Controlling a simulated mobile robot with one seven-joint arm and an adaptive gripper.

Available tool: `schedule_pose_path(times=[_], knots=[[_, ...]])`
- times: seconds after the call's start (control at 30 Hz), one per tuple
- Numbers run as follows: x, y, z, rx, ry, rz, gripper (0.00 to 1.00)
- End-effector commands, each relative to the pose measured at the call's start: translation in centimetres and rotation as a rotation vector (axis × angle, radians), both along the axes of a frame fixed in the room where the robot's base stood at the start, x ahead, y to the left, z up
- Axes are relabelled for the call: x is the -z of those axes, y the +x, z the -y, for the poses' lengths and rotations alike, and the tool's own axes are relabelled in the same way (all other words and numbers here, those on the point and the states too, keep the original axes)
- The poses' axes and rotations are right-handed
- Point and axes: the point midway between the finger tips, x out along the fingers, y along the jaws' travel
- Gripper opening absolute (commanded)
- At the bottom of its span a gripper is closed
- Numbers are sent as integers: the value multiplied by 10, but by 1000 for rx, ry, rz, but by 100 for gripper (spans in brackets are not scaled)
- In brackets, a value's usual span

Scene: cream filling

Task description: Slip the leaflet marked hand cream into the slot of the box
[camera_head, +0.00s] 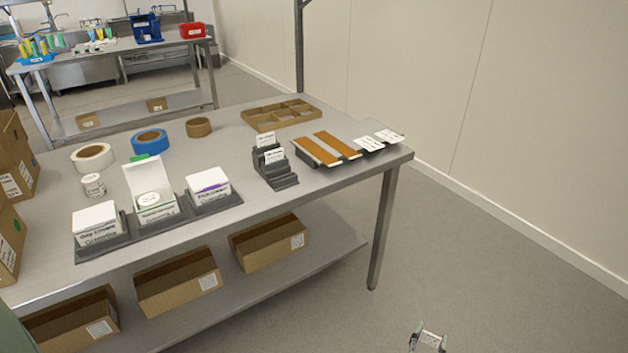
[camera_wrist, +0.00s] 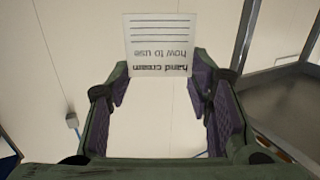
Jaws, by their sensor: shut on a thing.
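My gripper (camera_head: 428,338) is at the bottom edge of the head view, out in front of the table and over the floor. It is shut on a white leaflet (camera_head: 431,339). In the wrist view the leaflet (camera_wrist: 160,43) reads "hand cream how to use" upside down, pinched between the fingertips (camera_wrist: 160,75). On the table, the middle white box (camera_head: 156,207) stands with its lid up and a round white jar in it. A white box (camera_head: 97,225) stands left of it and another with a purple part (camera_head: 208,186) stands right. Their small print and any slot are hard to make out.
A dark stepped rack (camera_head: 275,170) holds leaflets on the table (camera_head: 235,150). Tape rolls (camera_head: 150,141) and a jar (camera_head: 93,184) stand behind the boxes. A divided cardboard tray (camera_head: 281,114), brown strips (camera_head: 327,149) and white cards (camera_head: 380,140) lie at the right. The floor (camera_head: 480,240) right of the table is clear.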

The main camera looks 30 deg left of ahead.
Motion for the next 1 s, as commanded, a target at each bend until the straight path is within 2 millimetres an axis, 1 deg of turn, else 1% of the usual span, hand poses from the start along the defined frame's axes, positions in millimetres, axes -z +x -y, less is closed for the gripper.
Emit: schedule_pose_path(times=[0.03, 0.07, 0.17, 0.2, 0.27, 0.3, 0.37, 0.4, 0.47, 0.53, 0.6, 0.67, 0.7, 0.77, 0.8, 0.87, 0.9, 0.97, 1.0], knots=[[-11, 8, -13, -25, 3, 8, 39], [-17, 12, -22, -42, 2, 9, 39], [-43, 28, -60, -119, 4, 10, 39], [-56, 34, -77, -155, 4, 12, 39], [-76, 41, -104, -210, 3, 12, 39], [-88, 44, -122, -247, 2, 11, 39], [-109, 48, -148, -304, 2, 11, 39], [-123, 49, -165, -341, 3, 11, 39], [-144, 49, -190, -398, 3, 12, 39], [-170, 47, -218, -465, 4, 12, 39], [-196, 41, -247, -534, 3, 13, 39], [-218, 34, -270, -593, 3, 13, 39], [-233, 28, -285, -634, 2, 13, 39], [-256, 18, -306, -692, 1, 14, 39], [-271, 10, -321, -733, 2, 14, 39], [-294, -4, -340, -793, 3, 14, 39], [-308, -14, -353, -833, 4, 13, 39], [-330, -31, -369, -892, 3, 13, 39], [-343, -42, -379, -928, 2, 12, 39]])
